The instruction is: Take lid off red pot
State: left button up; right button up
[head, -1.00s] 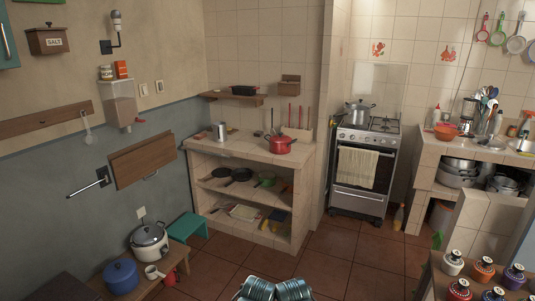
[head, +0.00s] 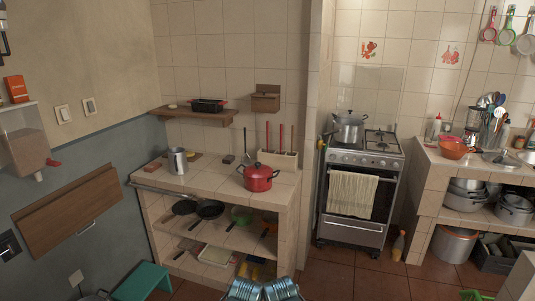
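The red pot (head: 258,182) stands on the tiled counter (head: 217,188), near its right side. Its red lid (head: 258,170) sits on top, with a small dark knob. Two ribbed blue-grey parts of my own arms show at the bottom edge of the head view, well in front of the counter. My grippers cannot be made out, and nothing of mine is near the pot.
A metal pitcher (head: 178,161) stands left on the counter, and a utensil holder (head: 278,159) is behind the pot. Pans and bowls fill the shelves below. A stove (head: 358,190) stands to the right and a green stool (head: 143,282) at lower left. The floor ahead is clear.

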aim_at(257, 169)
jog(key=i+l, duration=0.25)
jog(key=i, duration=0.25)
jog(key=i+l, duration=0.2)
jog(key=i, duration=0.3)
jog(key=i+l, duration=0.25)
jog(key=i, duration=0.2)
jog(key=j+u, duration=0.05)
